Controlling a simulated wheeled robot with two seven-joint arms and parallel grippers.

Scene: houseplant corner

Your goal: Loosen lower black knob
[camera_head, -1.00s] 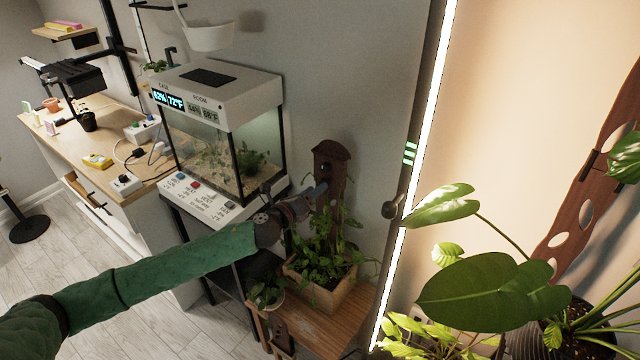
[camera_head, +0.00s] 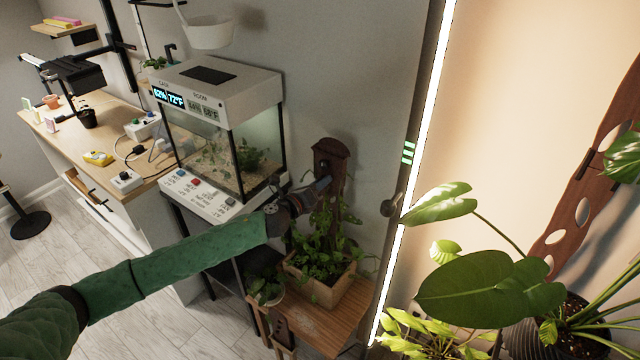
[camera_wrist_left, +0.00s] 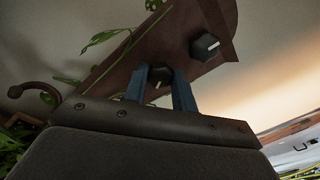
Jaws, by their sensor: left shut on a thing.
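A brown wooden post (camera_head: 330,150) with a peaked top rises behind a leafy planter. In the left wrist view its board (camera_wrist_left: 178,50) carries two black knobs with white pointer marks. My left gripper (camera_head: 326,184) reaches the post's front from the left. In the left wrist view its blue fingers (camera_wrist_left: 162,92) are shut on the lower black knob (camera_wrist_left: 160,73), one on each side. The upper black knob (camera_wrist_left: 204,47) sits apart, closer to the board's end. In the head view my gripper hides the lower knob.
A wooden planter box (camera_head: 318,290) with foliage stands below the gripper on a small wooden bench (camera_head: 335,318). A glass terrarium (camera_head: 215,150) is to the left. A bright vertical light strip (camera_head: 425,130) and large leaves (camera_head: 480,290) are to the right. Stems cross the board.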

